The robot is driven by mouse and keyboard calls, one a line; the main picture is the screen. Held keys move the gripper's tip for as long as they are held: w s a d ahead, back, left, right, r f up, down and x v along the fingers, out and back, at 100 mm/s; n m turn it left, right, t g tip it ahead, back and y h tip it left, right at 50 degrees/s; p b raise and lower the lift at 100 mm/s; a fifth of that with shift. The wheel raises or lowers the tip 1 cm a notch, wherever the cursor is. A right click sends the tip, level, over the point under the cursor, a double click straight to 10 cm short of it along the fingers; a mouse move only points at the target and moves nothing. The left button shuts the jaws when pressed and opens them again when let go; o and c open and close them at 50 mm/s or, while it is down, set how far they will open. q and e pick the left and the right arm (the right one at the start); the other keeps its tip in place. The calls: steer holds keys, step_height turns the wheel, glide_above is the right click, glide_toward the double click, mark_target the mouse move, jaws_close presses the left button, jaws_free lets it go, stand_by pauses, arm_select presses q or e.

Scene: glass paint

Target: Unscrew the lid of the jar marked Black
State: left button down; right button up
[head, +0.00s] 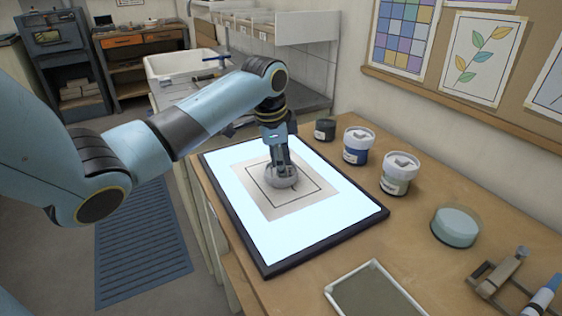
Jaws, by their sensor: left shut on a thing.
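My left gripper (281,166) points down over the middle of the light panel and is shut on a round, pale grey lid (284,180). The lid is at or just above the paper; I cannot tell whether it touches. A small dark jar (325,131) stands behind the panel's far right corner, with no white lid on it; its label is too small to read. A blue jar (356,147) and a grey-green jar (397,175) stand to its right, both with white lids on. My right gripper is not in view.
The glowing light panel (330,229) with a dark frame carries a paper sheet with a drawn square. A round pale blue container (456,226), a shallow tray (373,293) and tools (500,269) lie at the right and front. Bare wood (400,235) lies between them.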

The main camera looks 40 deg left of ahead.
arm_select(q)
steer(key=shift+f, duration=0.1)
steer(key=c, duration=1)
jaws_free()
steer(key=shift+c, duration=0.2)
steer(key=shift+o, duration=0.3)
steer(key=o, duration=0.3)
step_height(320, 180, up, 6)
steer(key=p, duration=0.7)
steer(key=shift+p, duration=0.3)
